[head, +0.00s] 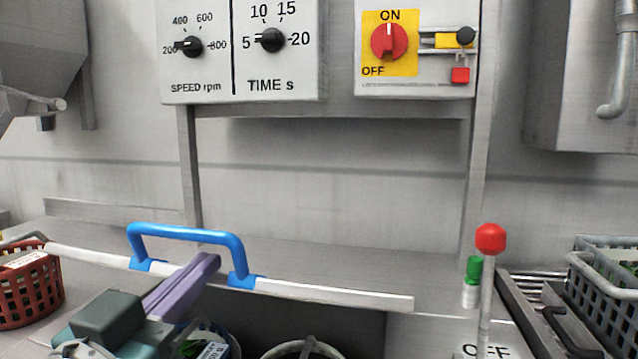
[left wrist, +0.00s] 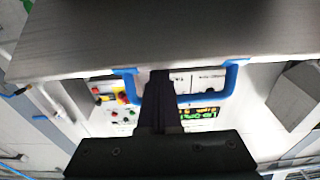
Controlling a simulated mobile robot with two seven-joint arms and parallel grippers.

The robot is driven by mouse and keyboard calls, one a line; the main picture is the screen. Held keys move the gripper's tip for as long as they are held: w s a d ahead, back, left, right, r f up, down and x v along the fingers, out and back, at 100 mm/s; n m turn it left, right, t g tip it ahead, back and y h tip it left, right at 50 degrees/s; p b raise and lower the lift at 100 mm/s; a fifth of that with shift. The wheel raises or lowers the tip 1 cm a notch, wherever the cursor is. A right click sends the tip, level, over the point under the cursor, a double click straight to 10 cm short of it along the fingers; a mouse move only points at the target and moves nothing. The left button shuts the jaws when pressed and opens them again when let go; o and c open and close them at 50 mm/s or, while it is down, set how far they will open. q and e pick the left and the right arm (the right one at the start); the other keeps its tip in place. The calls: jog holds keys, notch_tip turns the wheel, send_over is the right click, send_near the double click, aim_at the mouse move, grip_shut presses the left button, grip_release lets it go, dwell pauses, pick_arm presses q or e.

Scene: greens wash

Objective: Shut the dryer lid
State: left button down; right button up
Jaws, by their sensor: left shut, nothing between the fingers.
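The dryer lid (head: 340,295) shows as a long pale edge across the lower middle of the head view, raised above a dark opening. Its blue handle (head: 185,233) stands up from that edge. In the left wrist view the lid (left wrist: 150,35) is a broad grey slab with the handle (left wrist: 235,85) along its edge. My left gripper (head: 212,261) is shut and empty. Its purple fingers overlap the lid edge between the handle's two feet; I cannot tell whether they touch. The fingers (left wrist: 158,85) also show in the left wrist view. My right gripper is out of view.
A round metal rim (head: 305,347) shows below the lid. A red basket (head: 32,292) stands at left, a grey crate (head: 605,300) at right. A red-knobbed lever (head: 490,240) stands right of the lid. A control panel (head: 240,65) hangs above.

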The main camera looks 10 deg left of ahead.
pick_arm(q)
jog(key=shift+t, duration=0.3)
jog(key=s+f+b, duration=0.1)
jog(key=f+b, duration=0.1)
jog(key=f, duration=0.1)
jog(key=s+f+b, duration=0.1)
jog(key=f+b, duration=0.1)
jog(key=f, duration=0.1)
jog(key=s+f+b, duration=0.1)
jog(key=f+b, duration=0.1)
jog(key=f, duration=0.2)
jog(key=shift+s+a, duration=0.15)
jog(key=shift+s, duration=0.15)
jog(key=shift+s+f+b, duration=0.2)
jog(key=shift+f+b, duration=0.55)
jog(key=shift+f, duration=0.15)
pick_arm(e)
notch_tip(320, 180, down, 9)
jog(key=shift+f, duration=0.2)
